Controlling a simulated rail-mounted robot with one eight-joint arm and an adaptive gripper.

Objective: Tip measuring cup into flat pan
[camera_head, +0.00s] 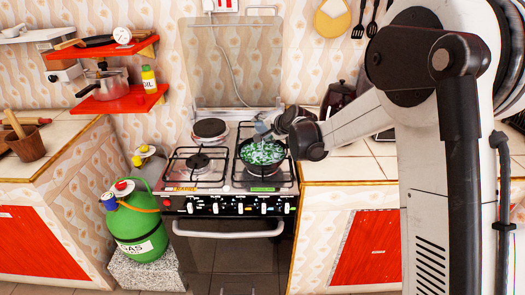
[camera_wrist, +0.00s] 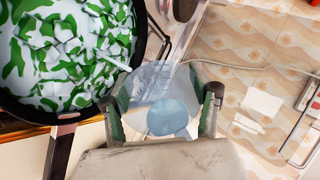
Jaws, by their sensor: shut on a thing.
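The flat pan (camera_head: 246,152) is dark and sits on the right front burner of the stove. It holds green and white pieces, and it fills the upper left of the wrist view (camera_wrist: 22,112). The clear, bluish measuring cup (camera_wrist: 150,78) is between the fingers of my gripper (camera_wrist: 162,104), which is shut on it. The cup is beside the pan's rim in the wrist view. In the head view the cup (camera_head: 261,127) is small, near the pan's back edge, beside my gripper (camera_head: 270,126). Its exact tilt and contents are unclear.
The stove (camera_head: 222,180) has other burners, including a closed round plate (camera_head: 210,127) at back left. A raised glass lid (camera_head: 232,62) stands behind it. A green gas cylinder (camera_head: 138,225) is at left. Counters flank the stove; red shelves (camera_head: 118,104) hold pots.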

